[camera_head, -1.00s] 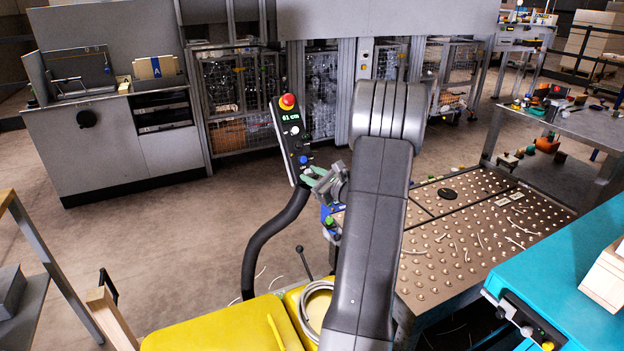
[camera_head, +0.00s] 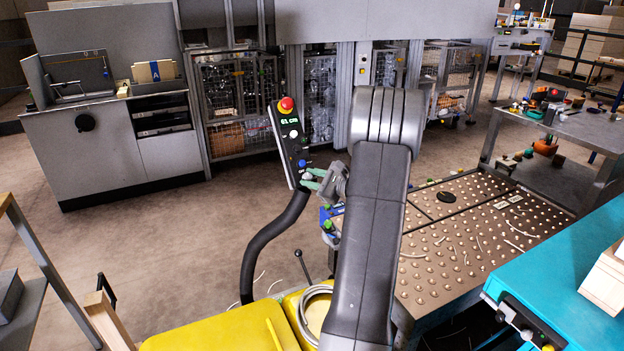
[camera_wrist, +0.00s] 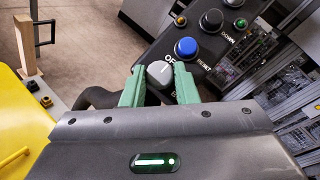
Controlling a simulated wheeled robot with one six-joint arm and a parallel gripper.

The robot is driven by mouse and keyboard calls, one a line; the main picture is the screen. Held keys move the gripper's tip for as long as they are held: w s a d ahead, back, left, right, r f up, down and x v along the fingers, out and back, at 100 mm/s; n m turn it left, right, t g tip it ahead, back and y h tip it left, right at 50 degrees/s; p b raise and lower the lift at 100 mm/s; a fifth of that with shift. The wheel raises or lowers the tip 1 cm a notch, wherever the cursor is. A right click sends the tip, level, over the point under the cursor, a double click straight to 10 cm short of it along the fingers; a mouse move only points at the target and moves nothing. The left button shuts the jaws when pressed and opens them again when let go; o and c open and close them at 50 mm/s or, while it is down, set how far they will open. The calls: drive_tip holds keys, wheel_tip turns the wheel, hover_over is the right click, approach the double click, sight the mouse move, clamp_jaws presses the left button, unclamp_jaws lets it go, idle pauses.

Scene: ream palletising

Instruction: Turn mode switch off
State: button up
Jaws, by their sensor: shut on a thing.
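The mode switch is a grey knob (camera_wrist: 160,73) with a white pointer line, low on the black control panel (camera_wrist: 205,50). In the wrist view its line points up towards lettering that starts "OF". Lettering below the knob is mostly hidden by my gripper. My gripper (camera_wrist: 160,88) has its two green fingers on either side of the knob, shut on it. In the head view my gripper (camera_head: 314,180) is at the lower end of the control panel (camera_head: 289,143), whose green display reads about 61 cm.
A red stop button (camera_head: 286,104) tops the panel, which stands on a curved black post (camera_head: 255,248). A dimpled table (camera_head: 460,230) is to the right. Open floor lies left.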

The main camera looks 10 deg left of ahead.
drive_tip(key=o, duration=1)
drive_tip(key=p+v, duration=0.1)
drive_tip(key=v, duration=1.2)
drive_tip(key=shift+s+d, duration=0.25)
drive_tip(key=shift+d, duration=0.05)
drive_tip(key=shift+a, duration=0.1)
drive_tip(key=b+x, duration=0.1)
drive_tip(key=x, duration=1.2)
drive_tip(key=shift+w+a, duration=0.25)
drive_tip(key=shift+w, duration=0.05)
drive_tip(key=shift+d, duration=0.15)
